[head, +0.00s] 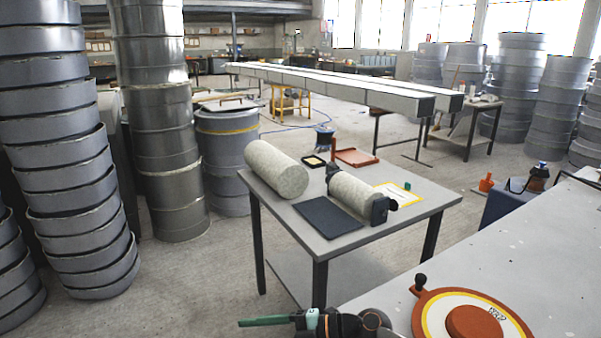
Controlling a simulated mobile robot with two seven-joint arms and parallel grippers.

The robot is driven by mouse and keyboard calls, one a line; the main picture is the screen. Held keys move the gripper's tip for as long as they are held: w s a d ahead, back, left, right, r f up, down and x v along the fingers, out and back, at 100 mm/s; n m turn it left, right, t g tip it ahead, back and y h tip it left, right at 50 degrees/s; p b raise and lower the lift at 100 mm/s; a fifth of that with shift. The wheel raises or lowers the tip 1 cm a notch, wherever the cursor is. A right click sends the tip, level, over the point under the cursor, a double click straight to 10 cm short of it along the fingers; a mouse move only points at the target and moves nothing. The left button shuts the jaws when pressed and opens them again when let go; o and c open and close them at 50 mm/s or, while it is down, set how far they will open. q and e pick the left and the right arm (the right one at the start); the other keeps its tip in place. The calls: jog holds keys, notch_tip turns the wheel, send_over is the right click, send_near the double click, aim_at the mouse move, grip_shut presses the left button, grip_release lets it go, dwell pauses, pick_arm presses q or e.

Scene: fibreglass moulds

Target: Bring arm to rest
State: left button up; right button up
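Neither of my grippers can be made out in the head view. A dark, rounded shape with a teal bar (265,321) sticking out to its left is cut off by the bottom edge. I cannot tell whether it is a tool or part of my arm. The grey work table (285,208) stands in the middle. On it lie a large pale roll (277,170), a smaller pale roll (352,192) between dark end pieces, and a dark flat mat (330,218).
A red tray (357,157), small dark tray (313,161) and yellow-edged sheet (397,195) also lie there. A nearer grey table (430,262) at right holds a round orange-and-white mould (472,320). Stacked grey drums (80,160) stand left. Floor between is clear.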

jog(key=s+d+f+m+t+h+p, duration=0.1)
jog(key=d+m+t+h+p, duration=0.15)
jog(key=d+m+t, duration=0.6)
jog(key=s+d+f+m+t+h+p, duration=0.15)
jog(key=d+m+t+h, duration=0.35)
jog(key=m, duration=0.6)
jog(key=s+d+f+m+g+h+p, duration=0.1)
jog(key=s+d+f+m+g+h, duration=0.1)
jog(key=s+d+f, duration=0.3)
jog(key=s+d+f+m+g+h+p, duration=0.1)
jog(key=s+d+f+m+g+h, duration=0.2)
jog(key=s+f, duration=0.6)
jog(key=s+d+m+h, duration=0.1)
jog(key=s+d+m, duration=0.1)
jog(key=s+d, duration=0.1)
jog(key=shift+s+d+f, duration=0.2)
jog(key=shift+s+f, duration=0.05)
jog(key=shift+s, duration=0.15)
jog(key=shift+c, duration=0.4)
